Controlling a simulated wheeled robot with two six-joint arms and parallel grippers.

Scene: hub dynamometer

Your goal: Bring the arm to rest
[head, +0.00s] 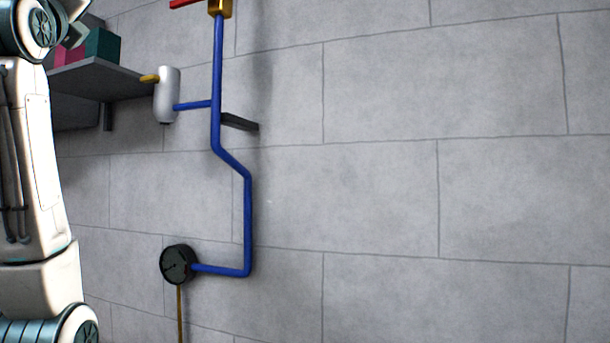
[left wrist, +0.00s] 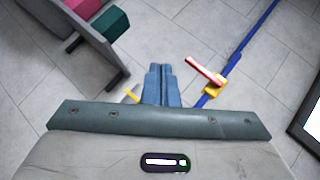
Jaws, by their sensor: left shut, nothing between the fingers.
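My left arm comes in along the left edge of the head view, upright, its white links in front of a grey wall. Its gripper is outside the head view. In the left wrist view my left gripper (left wrist: 159,67) shows as two blue-grey fingers side by side, shut and empty. A red valve handle (left wrist: 205,70) on a brass valve body (left wrist: 213,86) shows to the right of the fingers, apart from them in the picture. The valve body (head: 220,8) and part of the red handle (head: 185,3) also show at the head view's top edge. My right gripper is in neither view.
A blue pipe (head: 248,220) runs down the wall to a black round gauge (head: 178,264). A light cylinder (head: 167,95) joins it by a side branch. A shelf (head: 95,76) with a green box (head: 103,45) and a pink box (head: 71,55) stands near my arm. The wall at right is bare.

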